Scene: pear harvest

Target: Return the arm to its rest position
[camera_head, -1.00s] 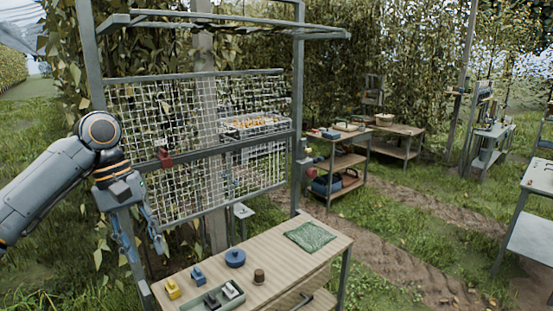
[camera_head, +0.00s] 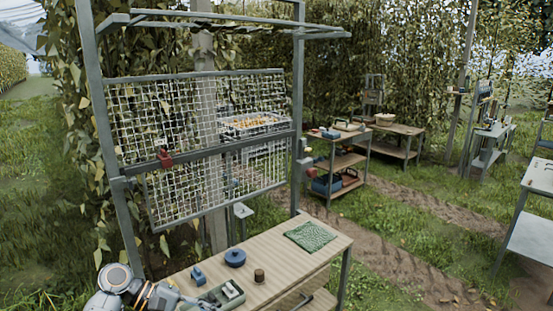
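My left arm shows only at the bottom left edge, low in front of the wooden workbench (camera_head: 290,250). Its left gripper (camera_head: 178,297) is small and partly cut off by the frame, over the near left corner of the bench beside the grey-green tray (camera_head: 226,296). I cannot make out whether its fingers are open or shut, or whether they hold anything. My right arm and gripper are out of view.
On the bench are a blue block (camera_head: 198,276), a blue round lidded item (camera_head: 235,257), a brown cylinder (camera_head: 259,275) and a green cloth (camera_head: 310,237). A metal frame with a mesh panel (camera_head: 215,145) stands behind. Shelved tables (camera_head: 345,160) stand farther right.

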